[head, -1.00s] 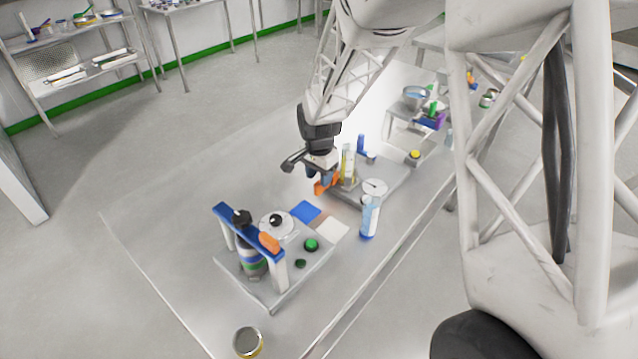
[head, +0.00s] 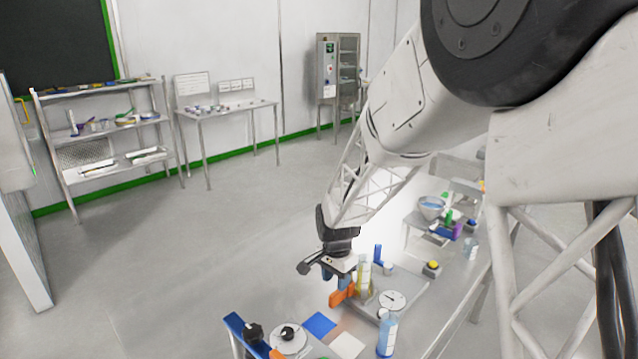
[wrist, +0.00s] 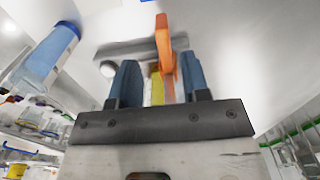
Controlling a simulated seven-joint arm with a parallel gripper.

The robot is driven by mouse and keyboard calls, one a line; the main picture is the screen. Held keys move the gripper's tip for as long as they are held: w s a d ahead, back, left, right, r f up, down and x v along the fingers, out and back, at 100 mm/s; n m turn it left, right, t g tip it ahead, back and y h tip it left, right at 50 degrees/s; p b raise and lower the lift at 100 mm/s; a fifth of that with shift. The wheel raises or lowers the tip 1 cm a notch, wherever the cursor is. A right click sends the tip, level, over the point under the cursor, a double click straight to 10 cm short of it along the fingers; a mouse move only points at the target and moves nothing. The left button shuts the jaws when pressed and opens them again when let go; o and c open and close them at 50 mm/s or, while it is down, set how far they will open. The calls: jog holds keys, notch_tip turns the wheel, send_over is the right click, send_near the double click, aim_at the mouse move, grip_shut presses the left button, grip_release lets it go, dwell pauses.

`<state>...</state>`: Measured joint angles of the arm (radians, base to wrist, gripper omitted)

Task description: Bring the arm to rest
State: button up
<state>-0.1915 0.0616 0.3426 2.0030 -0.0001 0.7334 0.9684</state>
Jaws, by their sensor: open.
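My gripper (head: 338,274) is over the far part of the bench, pointing down, beside a rack with a tall yellowish column (head: 363,276). An orange part (head: 342,294) is just below the fingers. In the wrist view, the two blue fingers of my gripper (wrist: 160,82) are spread apart. An orange piece (wrist: 163,42) and a yellow strip (wrist: 157,88) show in line with the gap between them; the frames do not settle whether they touch the fingers.
A stand with a blue bar (head: 240,330) is nearer, at the lower edge. Open floor (head: 230,220) lies to the left; shelving (head: 110,130) is behind.

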jog(key=s+d+r+n+t, duration=0.1)
jog(key=s+d+r+n, duration=0.3)
jog(key=s+r, duration=0.6)
jog(key=s+d+r+n+t, duration=0.1)
jog(key=s+d+r+n, duration=0.1)
jog(key=s+d+r, duration=0.8)
jog(key=s+a+n, duration=0.1)
jog(key=s+n, duration=0.1)
jog(key=s, duration=1.2)
jog(key=shift+s+f+n+t, duration=0.3)
jog(key=shift+n, duration=0.1)
